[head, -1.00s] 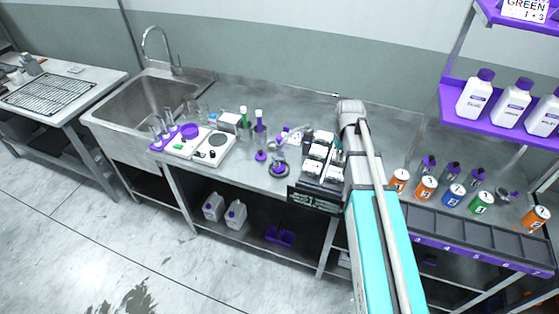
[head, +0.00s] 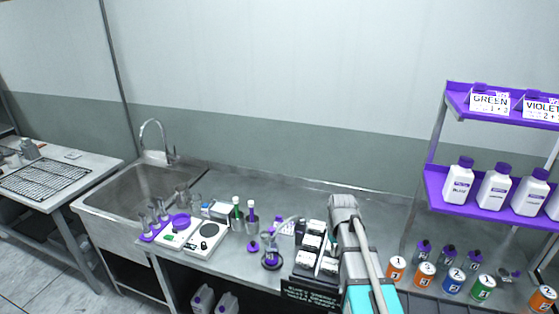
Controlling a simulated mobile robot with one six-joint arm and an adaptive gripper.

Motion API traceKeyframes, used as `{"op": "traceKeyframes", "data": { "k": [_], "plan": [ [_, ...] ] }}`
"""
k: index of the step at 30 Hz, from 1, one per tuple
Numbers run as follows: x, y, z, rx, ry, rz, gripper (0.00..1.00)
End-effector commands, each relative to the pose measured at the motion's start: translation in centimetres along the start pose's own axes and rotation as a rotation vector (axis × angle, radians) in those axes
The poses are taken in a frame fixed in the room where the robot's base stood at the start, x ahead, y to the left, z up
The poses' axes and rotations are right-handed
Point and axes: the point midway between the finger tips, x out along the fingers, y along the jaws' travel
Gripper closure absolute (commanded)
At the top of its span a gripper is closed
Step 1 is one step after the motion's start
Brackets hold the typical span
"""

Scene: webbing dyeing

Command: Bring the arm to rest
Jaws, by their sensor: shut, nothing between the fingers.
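My arm (head: 350,260) shows in the head view at the lower middle, with teal and grey links. It reaches up over the steel bench, and its grey elbow-like end lies in front of the bench's back part. My gripper cannot be made out; it is hidden or outside the picture.
Right are numbered cans (head: 425,274) and a purple shelf with white bottles (head: 495,186). The bench's back strip is clear.

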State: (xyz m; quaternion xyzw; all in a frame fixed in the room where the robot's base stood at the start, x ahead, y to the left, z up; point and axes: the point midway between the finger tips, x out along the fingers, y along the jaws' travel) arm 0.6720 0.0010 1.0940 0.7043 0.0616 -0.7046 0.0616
Motion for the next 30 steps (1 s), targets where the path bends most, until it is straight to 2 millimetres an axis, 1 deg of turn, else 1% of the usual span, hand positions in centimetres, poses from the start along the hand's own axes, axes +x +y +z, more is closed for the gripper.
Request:
{"op": "traceKeyframes", "data": {
  "k": [1,5,6,9,12,15,17,30],
  "plan": [
    [1.2,-0.3,2.0,0.014,0.000,0.000,1.00],
    [3.1,-1.0,6.0,0.064,0.000,0.000,1.00],
    [3.7,-1.2,7.2,0.080,0.000,0.001,1.00],
    [5.0,-1.7,10.0,0.119,0.000,0.001,1.00],
    [5.8,-1.9,12.0,0.150,0.000,0.001,1.00],
    [6.1,-2.1,13.1,0.168,0.000,0.001,1.00],
    [6.2,-2.2,13.3,0.174,0.000,0.001,1.00],
    [6.0,-2.2,13.2,0.175,-0.001,0.001,1.00]
  ]
}}
